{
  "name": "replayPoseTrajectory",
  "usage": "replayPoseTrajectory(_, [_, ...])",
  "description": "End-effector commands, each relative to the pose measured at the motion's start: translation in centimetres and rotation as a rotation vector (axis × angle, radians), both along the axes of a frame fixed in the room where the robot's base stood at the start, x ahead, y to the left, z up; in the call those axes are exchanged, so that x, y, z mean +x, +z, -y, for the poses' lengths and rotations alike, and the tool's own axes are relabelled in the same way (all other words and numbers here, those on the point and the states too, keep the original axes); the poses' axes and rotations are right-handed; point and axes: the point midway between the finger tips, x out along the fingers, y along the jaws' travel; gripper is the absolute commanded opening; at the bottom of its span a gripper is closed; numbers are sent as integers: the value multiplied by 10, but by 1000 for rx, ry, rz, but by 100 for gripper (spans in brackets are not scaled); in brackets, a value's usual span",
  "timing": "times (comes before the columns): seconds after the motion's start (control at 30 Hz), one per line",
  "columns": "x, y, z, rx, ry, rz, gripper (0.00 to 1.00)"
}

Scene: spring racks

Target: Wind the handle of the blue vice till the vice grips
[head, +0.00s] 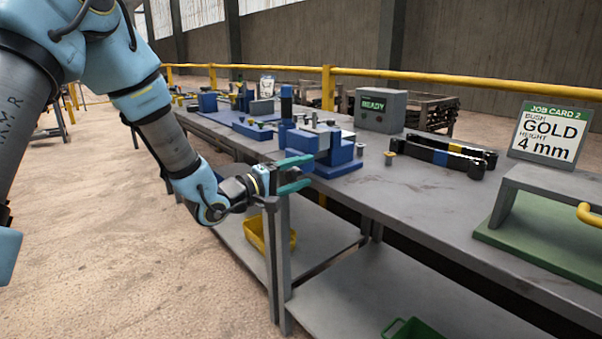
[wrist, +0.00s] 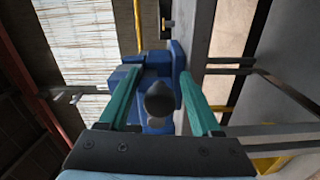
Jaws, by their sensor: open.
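The blue vice (head: 346,155) stands at the near edge of the grey bench, with pale grey metal between its blue blocks. It also shows in the wrist view (wrist: 155,62), beyond my fingers. My gripper (head: 308,173) has teal fingers and is open at the bench edge, just left of the vice. In the wrist view my gripper (wrist: 156,80) has a dark round knob (wrist: 160,98) between its fingers, seen end-on, apparently the vice handle's end. Gaps show on both sides of it. The rest of the handle is hidden, and I cannot tell how closely the jaws meet.
A grey box reading READY (head: 380,110) and banded black bars (head: 440,153) are on the bench (head: 440,205). A job card (head: 550,132) reads gold, 4 mm. A green-based fixture (head: 545,250) stands at right. A yellow bin (head: 254,235) sits below. Open floor lies left.

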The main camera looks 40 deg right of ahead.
Motion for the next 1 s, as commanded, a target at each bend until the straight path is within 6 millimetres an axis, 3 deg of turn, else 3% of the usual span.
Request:
replayPoseTrajectory(0.1, [0, 0, 0, 0, 0, 0, 64])
replayPoseTrajectory(0.67, [0, 0, 0, 0, 0, 0, 1])
replayPoseTrajectory(1.0, [0, -1, -1, 0, 0, 7, 0])
